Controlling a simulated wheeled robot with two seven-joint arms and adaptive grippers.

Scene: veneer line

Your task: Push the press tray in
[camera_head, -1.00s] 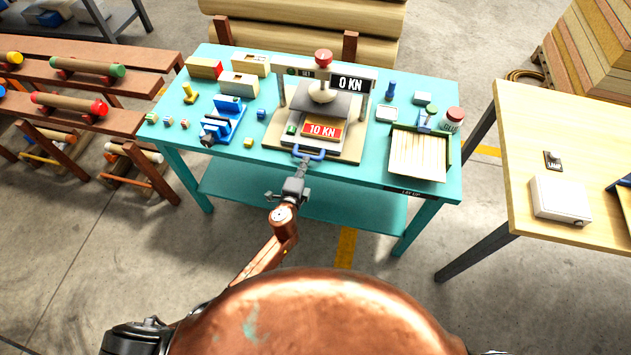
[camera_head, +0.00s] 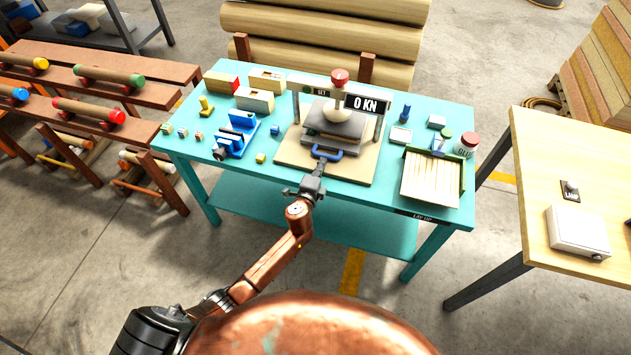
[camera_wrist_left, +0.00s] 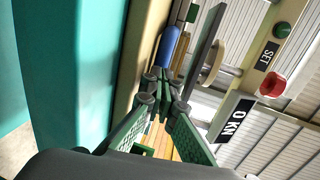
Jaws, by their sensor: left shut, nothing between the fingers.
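The press (camera_head: 380,128) stands on a tan board (camera_head: 370,171) on the teal table, with a red knob on top and a "0 KN" display. Its grey tray (camera_head: 310,144) sits under the round-topped press plate, and the blue handle (camera_head: 327,155) faces me at the front. My left gripper (camera_head: 322,166) is shut and empty, with its tips at the handle. In the left wrist view the closed fingertips (camera_wrist_left: 162,75) are close to the blue handle (camera_wrist_left: 174,45); I cannot tell whether they touch. My right gripper is not in view.
On the teal table (camera_head: 235,185), a blue vise-like fixture (camera_head: 235,137) and small blocks lie left of the press. A tray of pale strips (camera_head: 430,180) and a glue jar (camera_head: 467,146) stand right. A wooden table (camera_head: 535,150) is at far right.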

